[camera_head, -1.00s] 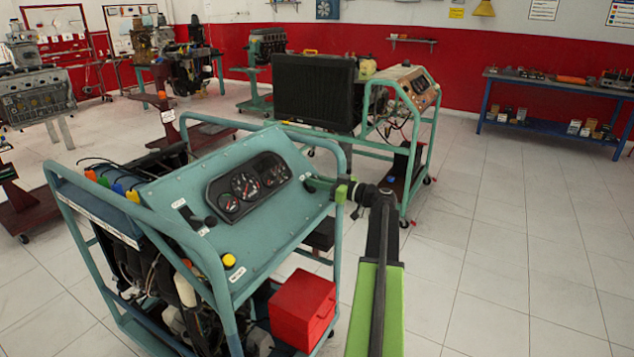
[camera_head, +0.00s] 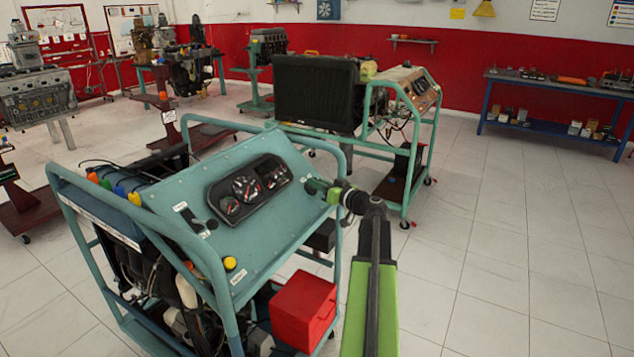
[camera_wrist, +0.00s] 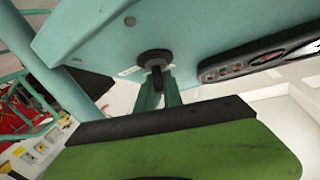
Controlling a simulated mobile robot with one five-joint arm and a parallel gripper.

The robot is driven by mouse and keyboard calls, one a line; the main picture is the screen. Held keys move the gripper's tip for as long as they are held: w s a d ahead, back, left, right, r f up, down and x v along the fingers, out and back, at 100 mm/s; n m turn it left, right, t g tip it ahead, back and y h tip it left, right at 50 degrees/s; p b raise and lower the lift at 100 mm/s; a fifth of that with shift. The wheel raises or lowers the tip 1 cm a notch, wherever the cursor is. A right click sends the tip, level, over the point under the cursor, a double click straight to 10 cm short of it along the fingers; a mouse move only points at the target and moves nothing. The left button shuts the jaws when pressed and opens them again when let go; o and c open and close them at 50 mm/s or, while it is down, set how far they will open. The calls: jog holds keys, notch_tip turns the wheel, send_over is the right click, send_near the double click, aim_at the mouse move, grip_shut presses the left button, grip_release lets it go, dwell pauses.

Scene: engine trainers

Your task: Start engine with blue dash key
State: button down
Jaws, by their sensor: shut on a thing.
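The blue dash panel (camera_head: 180,225) slopes across a teal tube frame in the head view, with a black gauge cluster (camera_head: 248,188) near its top edge. It also shows in the wrist view (camera_wrist: 210,30). There a round black key switch (camera_wrist: 154,58) sits on the panel with a dark key (camera_wrist: 157,75) standing out of it. My gripper (camera_wrist: 160,88) is shut on the key, one finger on each side. In the head view my gripper (camera_head: 320,187) is at the panel's right end, beside the gauges, and hides the key there.
A yellow button (camera_head: 230,263) and a dark lever (camera_head: 190,217) are on the panel's left part. A red box (camera_head: 302,308) sits low in the frame. A second trainer with a radiator (camera_head: 315,93) stands behind. The tiled floor at right is clear.

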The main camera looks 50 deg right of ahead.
jog(key=m+g+h+p, duration=0.1)
jog(key=m+h, duration=0.1)
jog(key=m+g+h+p, duration=0.1)
jog(key=m+h, duration=0.1)
jog(key=m, duration=0.1)
jog(key=m+g+h+p, duration=0.1)
jog(key=m+p, duration=0.1)
jog(key=m, duration=0.1)
jog(key=shift+a+r+h, duration=0.2)
jog(key=shift+a+h, duration=0.05)
jog(key=shift+h, duration=0.15)
jog(key=m+g+h+p, duration=0.1)
jog(key=m+g+p, duration=0.1)
jog(key=m, duration=0.1)
jog(key=shift+d+f+m+g+p, duration=0.1)
jog(key=shift+m+g+p, duration=0.2)
jog(key=shift+p, duration=0.1)
jog(key=shift+f+m+g+h+p, duration=0.15)
jog(key=shift+m+g+h+p, duration=0.25)
jog(key=shift+m+g+p, duration=0.45)
jog(key=shift+f+m, duration=0.1)
jog(key=shift+m, duration=0.25)
